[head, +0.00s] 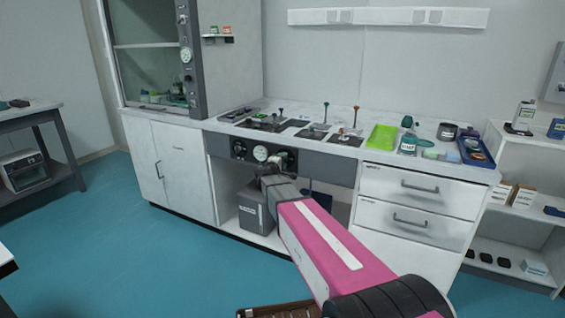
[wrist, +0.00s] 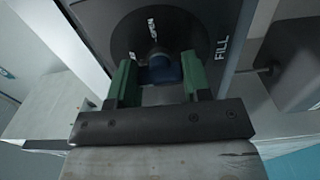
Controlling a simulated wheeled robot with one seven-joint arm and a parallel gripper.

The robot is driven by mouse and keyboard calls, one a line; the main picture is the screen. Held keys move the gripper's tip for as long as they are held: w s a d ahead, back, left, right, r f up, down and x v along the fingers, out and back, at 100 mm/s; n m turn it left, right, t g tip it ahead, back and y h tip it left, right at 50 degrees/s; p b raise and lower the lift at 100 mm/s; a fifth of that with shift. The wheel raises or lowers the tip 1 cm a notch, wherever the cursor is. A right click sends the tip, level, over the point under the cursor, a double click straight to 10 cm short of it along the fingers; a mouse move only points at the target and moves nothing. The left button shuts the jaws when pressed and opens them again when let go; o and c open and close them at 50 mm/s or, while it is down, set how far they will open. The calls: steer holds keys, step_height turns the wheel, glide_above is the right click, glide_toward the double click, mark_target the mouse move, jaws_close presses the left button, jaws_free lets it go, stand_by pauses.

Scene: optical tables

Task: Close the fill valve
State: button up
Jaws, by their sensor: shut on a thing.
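The fill valve is a round black dial (wrist: 125,35) on a grey panel, marked "FILL" on the right, in the wrist view. Small white lettering on the dial seems to read "OPEN". A dark blue handle (wrist: 162,70) stands out from its middle. My gripper (wrist: 160,80) has two green fingers, one on each side of the handle, and is shut on it. In the head view my gripper (head: 272,167) is at the panel (head: 325,166) under the bench top, and my arm covers much of the valve. The handle's exact turn angle is hard to tell.
Round gauges (head: 240,150) sit left of my gripper on the panel. A grey box (head: 255,212) stands in the open bay below. The bench top (head: 350,150) above holds several tools and a green tray (head: 381,138). Drawers (head: 415,190) are to the right; the blue floor in front is mostly clear.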

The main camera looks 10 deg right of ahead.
stand_by(0.5)
steer(key=o, duration=0.9)
steer(key=v, duration=1.1)
